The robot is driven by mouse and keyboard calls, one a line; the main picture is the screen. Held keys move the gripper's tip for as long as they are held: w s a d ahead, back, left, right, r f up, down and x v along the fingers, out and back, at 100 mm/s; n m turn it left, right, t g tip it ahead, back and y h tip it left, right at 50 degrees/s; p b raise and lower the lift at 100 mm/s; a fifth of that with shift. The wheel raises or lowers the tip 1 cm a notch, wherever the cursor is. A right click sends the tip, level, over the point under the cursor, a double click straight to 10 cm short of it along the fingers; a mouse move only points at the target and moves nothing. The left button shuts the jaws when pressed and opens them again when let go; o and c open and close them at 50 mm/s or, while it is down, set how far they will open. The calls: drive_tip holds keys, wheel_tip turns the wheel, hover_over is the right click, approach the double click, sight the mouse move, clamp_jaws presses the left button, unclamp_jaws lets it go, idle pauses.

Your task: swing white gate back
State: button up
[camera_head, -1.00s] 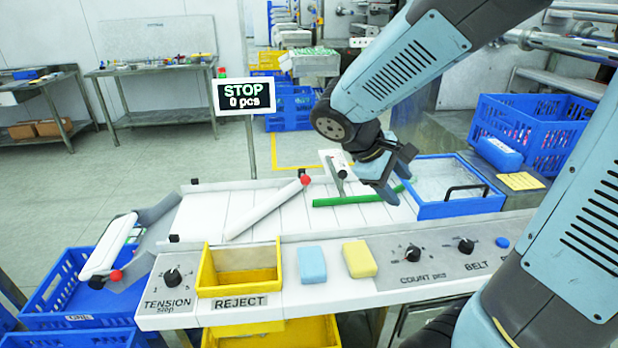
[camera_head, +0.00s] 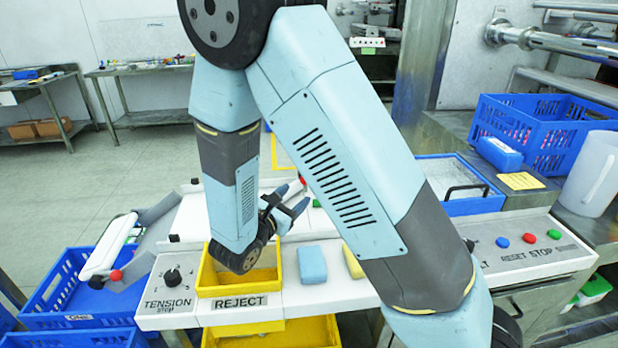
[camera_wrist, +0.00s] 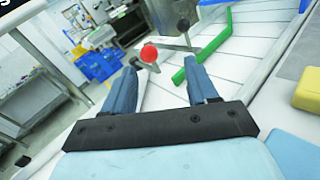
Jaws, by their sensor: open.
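The white gate is a bar across the belt, largely hidden behind my arm in the head view. Its red knob (camera_head: 302,181) shows just beyond my gripper (camera_head: 297,204). In the wrist view the red knob (camera_wrist: 149,53) lies ahead of and between the fingertips of my gripper (camera_wrist: 161,68). The fingers are apart with nothing held. I cannot tell whether either finger touches the bar. The green bar (camera_wrist: 201,51) lies beyond the right finger in the wrist view.
A yellow reject bin (camera_head: 210,278), a blue sponge (camera_head: 312,265) and a yellow sponge (camera_head: 352,262) are along the front ledge. A blue tray (camera_head: 470,206) stands at right. A white flap (camera_head: 106,246) with a red knob is at left.

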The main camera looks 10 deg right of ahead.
drive_tip(key=w+d+f+n+t, duration=0.1)
drive_tip(key=w+d, duration=0.4)
drive_tip(key=w, duration=0.6)
drive_tip(key=shift+w+d+y, duration=0.3)
drive_tip(key=shift+d+y, duration=0.05)
drive_tip(key=shift+y, duration=0.05)
drive_tip(key=shift+c, duration=0.4)
clamp_jaws()
